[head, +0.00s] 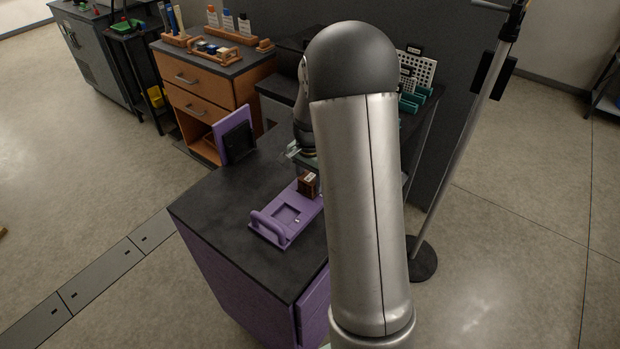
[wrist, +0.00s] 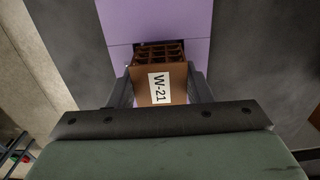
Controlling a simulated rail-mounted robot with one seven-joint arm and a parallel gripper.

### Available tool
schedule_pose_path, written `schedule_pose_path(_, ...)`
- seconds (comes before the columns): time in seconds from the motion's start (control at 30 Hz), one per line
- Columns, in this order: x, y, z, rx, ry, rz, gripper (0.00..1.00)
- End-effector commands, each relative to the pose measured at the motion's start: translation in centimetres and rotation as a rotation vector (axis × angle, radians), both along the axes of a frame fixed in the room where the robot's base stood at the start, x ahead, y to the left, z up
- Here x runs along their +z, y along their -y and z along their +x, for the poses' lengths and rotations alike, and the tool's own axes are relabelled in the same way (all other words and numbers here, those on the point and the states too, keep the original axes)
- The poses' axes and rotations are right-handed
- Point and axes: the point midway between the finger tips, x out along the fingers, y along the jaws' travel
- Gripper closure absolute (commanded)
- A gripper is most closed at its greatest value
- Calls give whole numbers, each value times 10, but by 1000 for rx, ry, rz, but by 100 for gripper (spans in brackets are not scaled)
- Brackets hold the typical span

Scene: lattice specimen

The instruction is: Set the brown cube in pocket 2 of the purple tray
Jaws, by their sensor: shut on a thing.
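The brown cube (wrist: 158,85) has a lattice face and a white "W-21" label. It sits between the two fingers of my gripper (wrist: 160,76), which is shut on it. In the head view the cube (head: 308,187) is over or at the far right part of the purple tray (head: 268,232). The tray has a handle at its near left end and one empty square pocket in view. A dark edge shows beside the cube on the purple surface in the wrist view. I cannot tell whether the cube is in a pocket, nor read pocket numbers. My arm hides the tray's right side.
The tray lies on a black bench top (head: 215,200). A purple upright holder with a dark panel (head: 237,141) stands at the back left. An orange drawer cabinet (head: 205,95) with racks on top is behind. The bench's left part is clear.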

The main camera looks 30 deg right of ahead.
Motion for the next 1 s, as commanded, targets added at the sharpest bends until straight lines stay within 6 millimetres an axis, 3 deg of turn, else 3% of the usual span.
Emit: schedule_pose_path(1.0, -10, 0, 0, 0, 0, 0, 75)
